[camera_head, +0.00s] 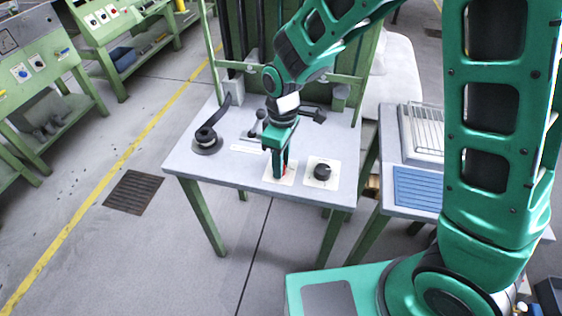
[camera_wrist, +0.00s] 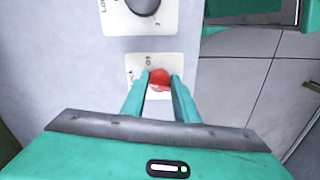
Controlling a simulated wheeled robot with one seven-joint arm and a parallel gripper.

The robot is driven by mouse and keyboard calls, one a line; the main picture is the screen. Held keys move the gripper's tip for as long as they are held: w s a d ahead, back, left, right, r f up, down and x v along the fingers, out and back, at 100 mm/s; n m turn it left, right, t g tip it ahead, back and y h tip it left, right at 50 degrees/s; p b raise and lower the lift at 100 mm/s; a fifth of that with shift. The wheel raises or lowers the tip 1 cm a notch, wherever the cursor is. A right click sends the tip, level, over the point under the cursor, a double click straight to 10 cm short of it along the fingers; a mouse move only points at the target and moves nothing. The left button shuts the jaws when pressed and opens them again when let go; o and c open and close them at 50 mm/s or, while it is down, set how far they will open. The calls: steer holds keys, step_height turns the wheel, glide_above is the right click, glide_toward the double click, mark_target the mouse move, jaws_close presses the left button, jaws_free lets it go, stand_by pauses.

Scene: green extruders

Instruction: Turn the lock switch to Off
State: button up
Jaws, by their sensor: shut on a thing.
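My gripper (camera_head: 280,169) points down at the table top and is shut on a red switch knob (camera_wrist: 159,79). Its two fingers stand on either side of the knob in the wrist view. The knob sits on a cream plate (camera_wrist: 180,63) with small marks, partly hidden by the fingers. Beside it is a second cream plate (camera_wrist: 187,20) with a black round knob (camera_head: 322,172). This plate has dark lettering that seems to start "LO", cut by the frame edge. The black knob is free of the gripper.
On the grey table (camera_head: 220,165) stand a black curved lever (camera_head: 207,134) at the left and a small black joystick (camera_head: 257,124). A green machine frame rises behind. A second table with a blue ribbed panel (camera_head: 417,188) stands to the right.

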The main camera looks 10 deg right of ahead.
steer(key=m, duration=0.4)
steer(key=shift+w+d+r+m, duration=0.1)
steer(key=shift+w+m, duration=0.1)
steer(key=shift+m, duration=1.7)
steer(key=o, duration=0.9)
steer(key=shift+o, duration=0.5)
steer(key=shift+s, duration=0.1)
step_height(320, 180, up, 11)
steer(key=shift+d+f, duration=0.2)
steer(key=shift+d, duration=0.05)
